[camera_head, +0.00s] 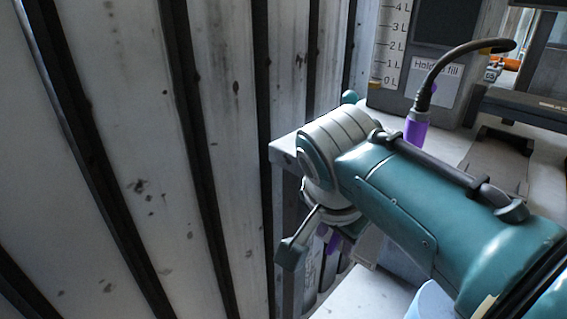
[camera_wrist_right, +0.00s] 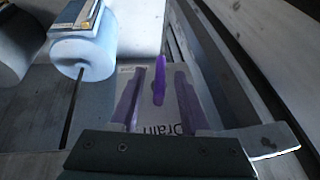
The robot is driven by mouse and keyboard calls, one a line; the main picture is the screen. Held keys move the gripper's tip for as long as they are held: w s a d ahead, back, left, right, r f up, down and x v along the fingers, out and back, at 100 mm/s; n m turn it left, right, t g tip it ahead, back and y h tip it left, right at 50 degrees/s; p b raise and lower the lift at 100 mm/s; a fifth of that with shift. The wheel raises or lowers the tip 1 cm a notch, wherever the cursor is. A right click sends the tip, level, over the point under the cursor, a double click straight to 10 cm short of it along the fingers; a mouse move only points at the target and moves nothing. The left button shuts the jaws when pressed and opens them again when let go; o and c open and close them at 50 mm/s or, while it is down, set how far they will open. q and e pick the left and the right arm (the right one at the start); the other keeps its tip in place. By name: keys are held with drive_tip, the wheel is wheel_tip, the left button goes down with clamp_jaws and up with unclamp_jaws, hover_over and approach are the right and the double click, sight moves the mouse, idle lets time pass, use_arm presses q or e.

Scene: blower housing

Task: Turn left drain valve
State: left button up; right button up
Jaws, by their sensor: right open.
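The purple drain valve handle (camera_wrist_right: 158,82) stands in front of a pale plate (camera_wrist_right: 158,118) with the printed word "Drain", in the middle of the right wrist view. My right gripper (camera_wrist_right: 159,92) is open, with one finger on each side of the handle. Gaps show between the handle and both fingers, and nothing is held. In the head view my teal right arm reaches in from the right and its wrist hides most of the valve area. Small purple parts (camera_head: 334,242) show below that wrist; I cannot tell whether they are valve or finger. My left gripper is not in view.
A corrugated metal wall (camera_head: 140,150) fills the left of the head view, close to my right wrist. A tank gauge (camera_head: 391,45) and a "Hold to fill" label (camera_head: 436,80) are at the back.

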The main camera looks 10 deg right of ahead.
drive_tip(key=shift+c, duration=0.2)
clamp_jaws()
idle(0.4)
